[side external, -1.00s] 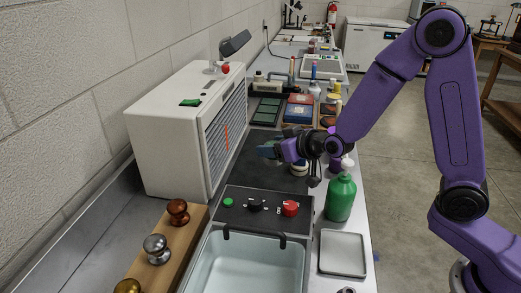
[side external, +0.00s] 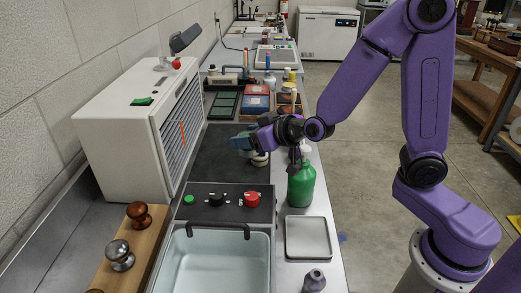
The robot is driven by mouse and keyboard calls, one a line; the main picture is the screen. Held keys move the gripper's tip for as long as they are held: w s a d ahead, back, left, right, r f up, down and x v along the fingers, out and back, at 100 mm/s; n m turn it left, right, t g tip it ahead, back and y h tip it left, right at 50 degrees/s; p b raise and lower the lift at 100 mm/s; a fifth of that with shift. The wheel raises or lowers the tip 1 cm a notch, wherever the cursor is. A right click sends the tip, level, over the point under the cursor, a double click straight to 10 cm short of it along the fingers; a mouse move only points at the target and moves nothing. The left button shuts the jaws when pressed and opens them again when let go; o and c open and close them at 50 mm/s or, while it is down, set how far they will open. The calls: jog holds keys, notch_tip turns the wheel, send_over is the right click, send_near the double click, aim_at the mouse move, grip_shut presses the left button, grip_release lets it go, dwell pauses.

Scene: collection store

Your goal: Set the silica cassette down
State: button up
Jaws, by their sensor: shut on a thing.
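My gripper (side external: 249,140) is at the end of the purple arm, over the dark mat (side external: 215,158) on the bench. It is shut on a small blue-grey piece (side external: 241,141), which I take to be the silica cassette. The piece is small in the picture and partly covered by the fingers. I cannot tell whether it touches the mat or hangs just above it. A round cream-coloured thing (side external: 260,160) shows just below and to the right of the gripper.
A white louvred cabinet (side external: 130,135) stands left of the mat. A green pump bottle (side external: 301,186) is close to the wrist on the right. Dark green (side external: 223,104), red (side external: 258,88) and blue (side external: 255,104) cases lie behind. A control panel (side external: 225,200) and pale basin (side external: 215,262) are in front.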

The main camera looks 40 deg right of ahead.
jog(key=w+d+r+m+h, duration=0.1)
jog(key=w+d+r, duration=0.1)
jog(key=d, duration=0.7)
jog(key=w+d+r+m+h, duration=0.1)
jog(key=d, duration=0.8)
jog(key=shift+w+d+r, duration=0.3)
jog(key=shift+w+r, duration=0.05)
jog(key=shift+w, duration=0.05)
jog(key=shift+a, duration=0.1)
dwell(0.9)
